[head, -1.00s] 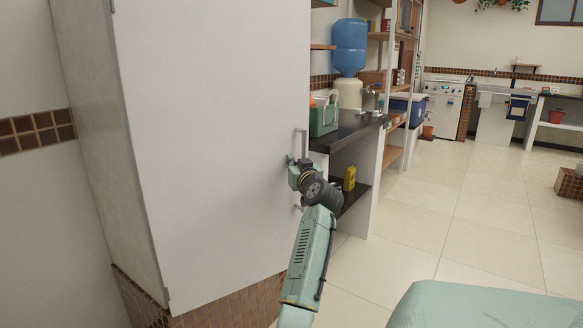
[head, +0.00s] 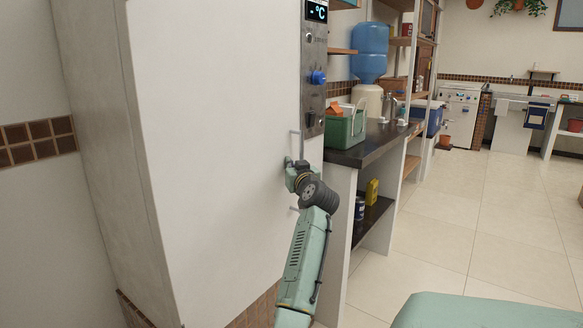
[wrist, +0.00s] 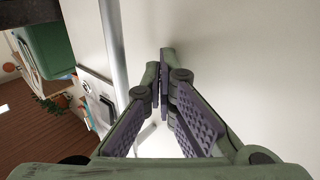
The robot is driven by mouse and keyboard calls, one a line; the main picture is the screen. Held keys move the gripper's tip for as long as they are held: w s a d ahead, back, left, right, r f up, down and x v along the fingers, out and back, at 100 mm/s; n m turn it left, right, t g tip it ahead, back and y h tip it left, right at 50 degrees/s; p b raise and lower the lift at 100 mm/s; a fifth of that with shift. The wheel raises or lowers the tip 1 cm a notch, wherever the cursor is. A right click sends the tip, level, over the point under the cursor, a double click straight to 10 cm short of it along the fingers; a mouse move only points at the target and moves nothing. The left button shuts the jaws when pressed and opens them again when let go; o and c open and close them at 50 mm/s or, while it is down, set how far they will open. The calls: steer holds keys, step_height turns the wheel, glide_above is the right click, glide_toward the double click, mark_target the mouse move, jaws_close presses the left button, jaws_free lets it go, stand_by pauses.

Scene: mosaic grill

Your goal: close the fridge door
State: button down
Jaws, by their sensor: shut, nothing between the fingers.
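The fridge door (head: 215,150) is a tall white panel that fills the left of the head view. Its right edge lies beside a grey control panel (head: 314,70) with a lit display and a blue knob. I cannot tell whether a gap remains there. A vertical bar handle (head: 296,146) is near that edge; it also shows in the wrist view (wrist: 112,45). My gripper (head: 290,172) is at the door by the handle. In the wrist view my gripper (wrist: 163,75) has its fingertips together, empty, right of the handle bar, close to the white surface. Contact is unclear.
A dark counter (head: 365,148) with a green box (head: 345,130) stands right of the fridge. A blue water bottle (head: 370,52) is behind it. The tiled floor (head: 460,235) to the right is open. A tiled wall is at the left.

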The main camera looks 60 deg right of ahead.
steer(key=shift+w+r, duration=0.1)
steer(key=shift+w, duration=0.3)
